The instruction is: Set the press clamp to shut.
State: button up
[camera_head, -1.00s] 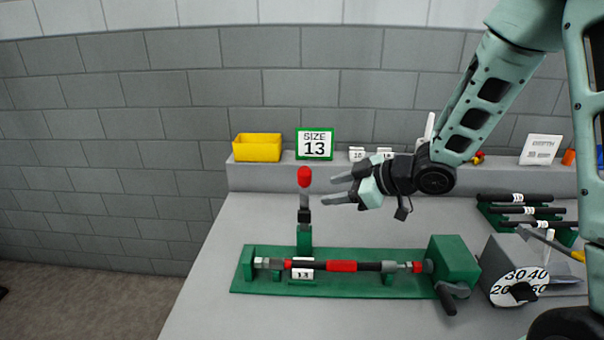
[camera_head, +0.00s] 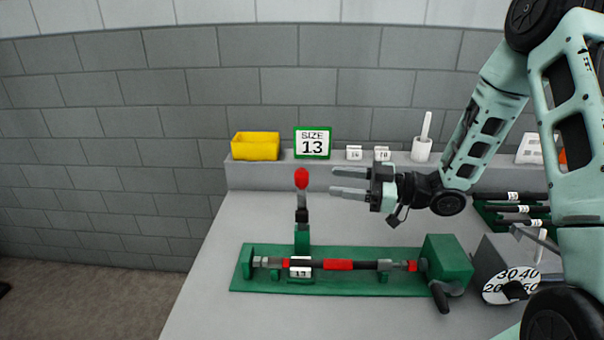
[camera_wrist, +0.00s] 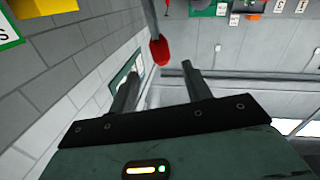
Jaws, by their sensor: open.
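The press clamp is a green post with a dark lever (camera_head: 302,215) standing upright, topped by a red knob (camera_head: 301,179). It rises behind the green base plate (camera_head: 340,287). A dark rod with red bands (camera_head: 339,265) lies along the plate, with a label "13" near its left part. My gripper (camera_head: 333,182) is open and empty, to the right of the red knob, pointing left at about its height and apart from it. In the wrist view the red knob (camera_wrist: 160,51) shows beyond and between the two fingertips (camera_wrist: 160,75).
A "SIZE 13" sign (camera_head: 313,143) and a yellow bin (camera_head: 256,146) stand on the back ledge. A green block with a black handle (camera_head: 446,259) is at the plate's right end. A numbered dial (camera_head: 512,284) and a rack of dark rods (camera_head: 514,209) are further right.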

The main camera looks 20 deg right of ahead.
aim_at(301, 178)
jog(key=p+x, duration=0.1)
jog(key=x, duration=0.8)
jog(key=shift+a+p, duration=0.2)
jog(key=shift+p, duration=0.15)
jog(key=shift+c, duration=0.3)
grip_shut()
